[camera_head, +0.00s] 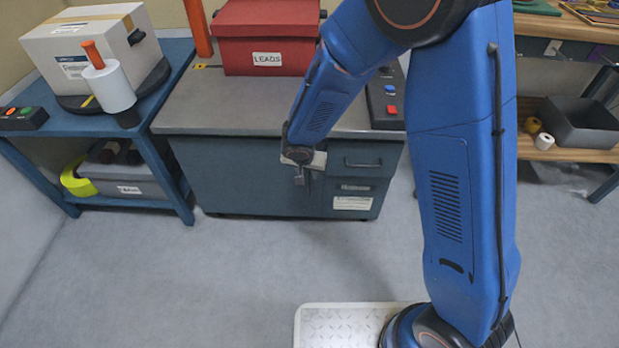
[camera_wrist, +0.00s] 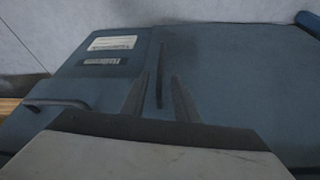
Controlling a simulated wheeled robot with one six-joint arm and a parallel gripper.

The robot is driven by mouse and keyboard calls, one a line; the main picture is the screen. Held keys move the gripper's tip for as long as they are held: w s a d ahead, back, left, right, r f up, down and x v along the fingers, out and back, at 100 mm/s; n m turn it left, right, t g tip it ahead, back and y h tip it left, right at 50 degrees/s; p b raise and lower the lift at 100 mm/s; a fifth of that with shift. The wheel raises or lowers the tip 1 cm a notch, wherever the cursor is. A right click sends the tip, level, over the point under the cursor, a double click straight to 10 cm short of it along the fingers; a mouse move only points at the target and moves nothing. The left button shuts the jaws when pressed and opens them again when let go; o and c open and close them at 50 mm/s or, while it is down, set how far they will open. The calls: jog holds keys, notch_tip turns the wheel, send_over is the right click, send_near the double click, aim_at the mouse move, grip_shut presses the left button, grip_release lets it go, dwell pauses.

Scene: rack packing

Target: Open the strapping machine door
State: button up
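The strapping machine (camera_head: 235,180) is a blue cabinet with a grey top. In the wrist view its broad plain door panel (camera_wrist: 235,80) fills the right side. A thin dark upright handle (camera_wrist: 159,72) stands near the panel's edge. My gripper (camera_head: 299,179) is in front of the cabinet. In the wrist view my gripper (camera_wrist: 158,92) has its two dark fingers apart, one on each side of the handle. I see no clear contact, and the fingers' depth around the handle is unclear. The door looks closed.
A drawer handle (camera_head: 362,162) and a white label (camera_head: 352,203) are beside the door. A red box (camera_head: 267,38) and a button panel (camera_head: 387,100) are on the machine top. A blue side table (camera_head: 160,130) stands left. The floor in front is clear.

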aim_at(309, 176)
jog(key=shift+x, duration=2.7)
jog(key=shift+c, duration=0.3)
grip_shut()
